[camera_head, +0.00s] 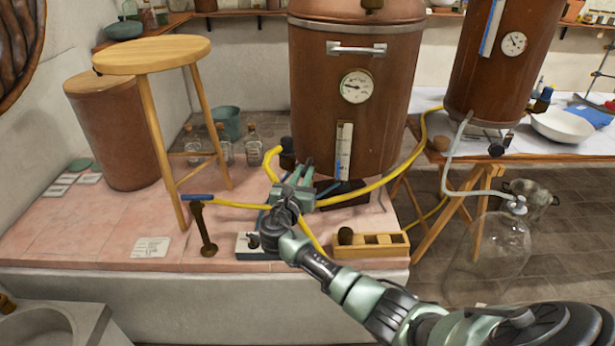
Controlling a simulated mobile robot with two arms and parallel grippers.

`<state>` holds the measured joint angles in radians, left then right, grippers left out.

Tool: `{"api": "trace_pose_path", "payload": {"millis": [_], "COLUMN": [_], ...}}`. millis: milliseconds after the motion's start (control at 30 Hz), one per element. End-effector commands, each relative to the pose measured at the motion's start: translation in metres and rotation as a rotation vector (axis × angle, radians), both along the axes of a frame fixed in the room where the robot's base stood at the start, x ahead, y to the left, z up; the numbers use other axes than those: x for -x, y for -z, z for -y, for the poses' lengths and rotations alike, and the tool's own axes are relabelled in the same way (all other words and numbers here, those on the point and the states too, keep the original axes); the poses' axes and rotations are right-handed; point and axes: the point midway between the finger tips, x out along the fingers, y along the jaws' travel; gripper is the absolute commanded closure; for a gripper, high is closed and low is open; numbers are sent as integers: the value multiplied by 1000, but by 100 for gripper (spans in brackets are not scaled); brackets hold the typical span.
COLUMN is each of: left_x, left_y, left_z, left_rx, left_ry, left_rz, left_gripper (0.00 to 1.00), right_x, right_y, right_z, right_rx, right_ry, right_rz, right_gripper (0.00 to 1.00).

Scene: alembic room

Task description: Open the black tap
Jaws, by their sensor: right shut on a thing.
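The black tap (287,154) sits low on the left side of the large copper still (310,100), where a yellow hose (271,165) meets it. Only its dark upper body shows; its lower part and handle are hidden by my gripper. My right gripper (301,171) reaches in from the lower right, with its fingers up against the tap, and is shut on it. The exact contact is small and partly hidden. My left gripper is not in view.
A wooden stool (152,52) stands left on the pink tiled platform (90,225). A dark upright pipe (203,228) and a wooden box (372,247) are near its front edge. A glass carboy (490,258) stands right. Yellow hoses cross around the still.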

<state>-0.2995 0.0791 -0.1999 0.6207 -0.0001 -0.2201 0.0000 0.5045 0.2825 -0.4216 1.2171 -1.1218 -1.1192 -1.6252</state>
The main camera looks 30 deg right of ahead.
Motion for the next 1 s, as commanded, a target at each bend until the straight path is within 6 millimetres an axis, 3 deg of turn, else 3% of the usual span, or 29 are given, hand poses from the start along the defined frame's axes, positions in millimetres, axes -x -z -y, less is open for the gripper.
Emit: {"api": "trace_pose_path", "payload": {"millis": [300,900,933,1000], "left_x": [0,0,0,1], "left_y": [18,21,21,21], "left_z": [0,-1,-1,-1], "left_rx": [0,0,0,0], "left_ry": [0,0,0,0], "left_rz": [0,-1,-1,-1], "left_gripper": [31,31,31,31], "right_x": [-7,-8,-8,-8], "right_y": [1,0,0,0], "right_z": [-5,-5,-5,-5], "right_rx": [-1,2,2,2], "right_ry": [152,192,192,192], "right_rz": [2,1,1,1], "right_gripper": [100,100,75,62]}}
